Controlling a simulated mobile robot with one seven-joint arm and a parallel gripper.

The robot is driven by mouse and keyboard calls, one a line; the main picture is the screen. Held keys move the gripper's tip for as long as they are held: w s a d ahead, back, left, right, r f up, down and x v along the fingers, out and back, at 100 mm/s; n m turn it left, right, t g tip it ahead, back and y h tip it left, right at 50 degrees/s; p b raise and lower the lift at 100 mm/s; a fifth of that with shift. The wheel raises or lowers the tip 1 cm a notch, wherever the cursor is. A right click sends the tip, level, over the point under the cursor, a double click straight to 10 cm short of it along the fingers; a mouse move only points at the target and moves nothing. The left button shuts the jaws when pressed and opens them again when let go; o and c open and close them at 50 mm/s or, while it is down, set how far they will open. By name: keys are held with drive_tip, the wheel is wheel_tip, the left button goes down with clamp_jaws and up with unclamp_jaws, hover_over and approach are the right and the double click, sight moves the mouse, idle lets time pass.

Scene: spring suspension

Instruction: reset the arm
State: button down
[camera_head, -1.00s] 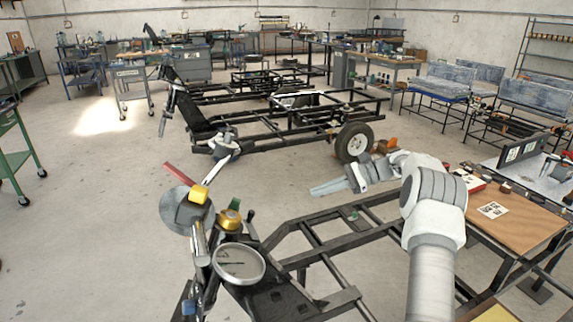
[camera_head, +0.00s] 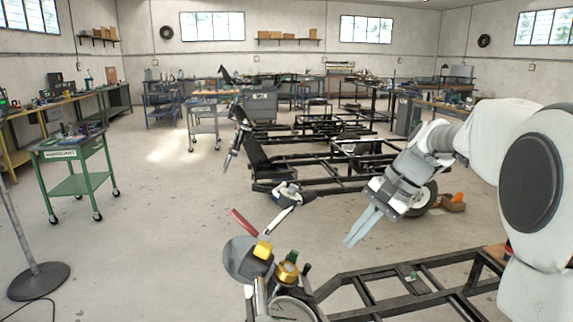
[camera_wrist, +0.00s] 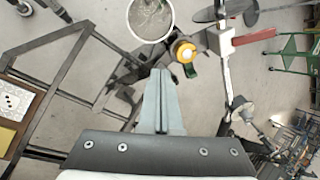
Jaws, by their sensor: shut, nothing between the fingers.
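My gripper (camera_head: 364,226) is shut and empty, in the air above the floor, with its two grey fingers together and pointing down and left. It hangs in front of a black vehicle frame (camera_head: 320,178) in the head view. In the wrist view, my gripper (camera_wrist: 160,78) points toward a suspension assembly. The gold cap (camera_wrist: 185,53) lies just beyond the fingertips in the wrist picture. I see no contact.
A near black frame (camera_head: 420,283) runs along the bottom right. A green cart (camera_head: 75,185) stands at the left, near a round stand base (camera_head: 38,281). An orange item and box (camera_head: 452,203) lie by the wheel. The floor at centre left is clear.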

drive_tip(key=s+r+n+t+h+p, duration=0.2)
drive_tip(key=s+n, duration=0.6)
drive_tip(key=s, duration=1.5)
drive_tip(key=t+h+p, duration=0.1)
drive_tip(key=t+h, duration=0.1)
drive_tip(key=h, duration=0.1)
drive_tip(key=shift+s+d+n+h, duration=0.15)
drive_tip(key=shift+s+n+h, duration=0.1)
drive_tip(key=shift+n+h, duration=0.15)
